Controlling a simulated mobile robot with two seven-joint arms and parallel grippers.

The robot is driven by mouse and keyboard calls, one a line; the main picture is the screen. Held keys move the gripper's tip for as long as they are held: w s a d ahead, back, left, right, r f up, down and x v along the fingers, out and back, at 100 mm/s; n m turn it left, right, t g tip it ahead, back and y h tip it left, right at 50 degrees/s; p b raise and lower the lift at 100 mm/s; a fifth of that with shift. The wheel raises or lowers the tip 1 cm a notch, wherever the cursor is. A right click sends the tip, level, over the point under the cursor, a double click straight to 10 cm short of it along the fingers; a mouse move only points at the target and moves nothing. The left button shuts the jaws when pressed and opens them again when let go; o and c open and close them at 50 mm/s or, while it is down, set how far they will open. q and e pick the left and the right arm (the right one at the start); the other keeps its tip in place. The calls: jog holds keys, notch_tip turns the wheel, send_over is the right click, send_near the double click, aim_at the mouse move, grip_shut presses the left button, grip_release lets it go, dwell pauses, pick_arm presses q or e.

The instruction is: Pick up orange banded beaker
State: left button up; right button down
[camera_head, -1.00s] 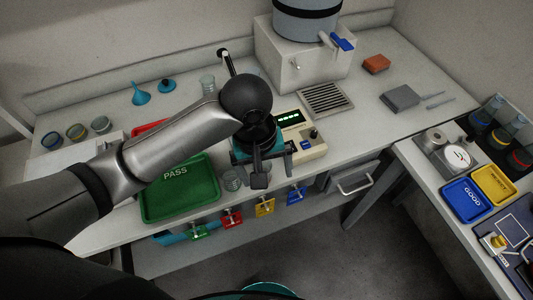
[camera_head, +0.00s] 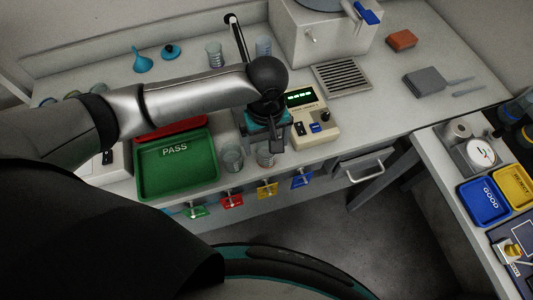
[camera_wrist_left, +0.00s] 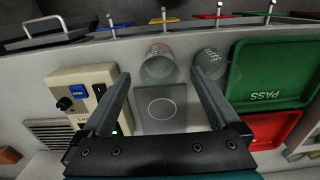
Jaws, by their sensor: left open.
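Two clear glass beakers stand at the front edge of the bench. One beaker (camera_head: 265,154) is just in front of my left gripper (camera_head: 271,134), and the other beaker (camera_head: 232,159) is beside the green tray. In the left wrist view the nearer beaker (camera_wrist_left: 158,65) shows a faint reddish tint at its rim and lies beyond the gap between my open, empty fingers (camera_wrist_left: 161,75). An orange band cannot be made out clearly on either. My right gripper is not in view.
A green PASS tray (camera_head: 178,166) and red tray (camera_head: 172,129) lie left of the beakers. A cream instrument (camera_head: 309,121) stands right of my gripper. Two more beakers (camera_head: 214,55) (camera_head: 264,47) stand behind the arm.

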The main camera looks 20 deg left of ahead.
aim_at(266, 151)
pick_arm(q)
jog(key=f+b, duration=0.1)
jog(key=f, duration=0.4)
jog(key=shift+w+f, duration=0.1)
jog(key=shift+w, duration=0.1)
grip_shut()
dwell(0.6)
